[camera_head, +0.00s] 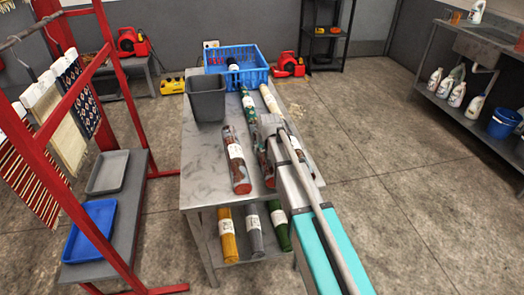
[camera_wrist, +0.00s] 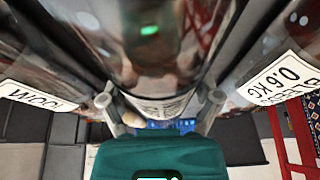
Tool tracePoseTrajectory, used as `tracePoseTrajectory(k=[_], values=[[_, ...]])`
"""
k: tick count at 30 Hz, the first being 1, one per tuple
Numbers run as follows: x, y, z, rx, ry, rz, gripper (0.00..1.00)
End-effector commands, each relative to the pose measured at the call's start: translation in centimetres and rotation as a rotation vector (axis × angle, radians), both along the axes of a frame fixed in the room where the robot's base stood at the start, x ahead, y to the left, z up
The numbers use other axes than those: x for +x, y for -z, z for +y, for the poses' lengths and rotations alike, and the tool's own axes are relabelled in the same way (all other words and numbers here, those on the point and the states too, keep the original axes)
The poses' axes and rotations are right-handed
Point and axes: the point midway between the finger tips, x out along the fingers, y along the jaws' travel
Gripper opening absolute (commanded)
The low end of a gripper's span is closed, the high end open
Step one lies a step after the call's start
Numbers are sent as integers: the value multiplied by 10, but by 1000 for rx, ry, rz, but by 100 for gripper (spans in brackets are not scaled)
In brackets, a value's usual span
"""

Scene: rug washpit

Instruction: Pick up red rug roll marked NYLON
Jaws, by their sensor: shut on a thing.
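My gripper (camera_head: 270,128) is over the right part of the metal table. In the wrist view my gripper (camera_wrist: 160,108) has one finger on each side of a dark reddish, glossy roll (camera_wrist: 165,45) and is shut on it. The white label on this roll is seen too edge-on to read, so I cannot confirm NYLON. In the head view my arm mostly covers the held roll, with red patterned parts (camera_head: 267,174) showing below it. Whether it touches the tabletop is hidden. A neighbouring roll labelled WOOL (camera_wrist: 35,95) and one labelled 0.6 KG (camera_wrist: 280,78) lie close on either side.
A red patterned roll (camera_head: 237,160) lies to the left on the table (camera_head: 205,160). Green (camera_head: 247,105) and cream (camera_head: 270,98) rolls, a grey bin (camera_head: 207,100) and a blue crate (camera_head: 248,76) are farther back. Several rolls fill the lower shelf. A red rack (camera_head: 120,90) stands left; the right floor is clear.

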Motion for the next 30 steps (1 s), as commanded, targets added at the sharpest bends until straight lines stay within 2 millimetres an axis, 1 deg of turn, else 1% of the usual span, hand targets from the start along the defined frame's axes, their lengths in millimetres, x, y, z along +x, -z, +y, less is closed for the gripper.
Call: tracePoseTrajectory(k=[1,7,9,23,27,30], values=[[0,-7,0,0,0,-1,20],[0,-26,0,0,0,-1,20],[-8,-33,-4,0,0,-1,20],[-45,-84,-25,0,-1,-1,20],[-71,-96,-39,0,0,-1,20],[-86,-103,-47,1,1,-1,20]])
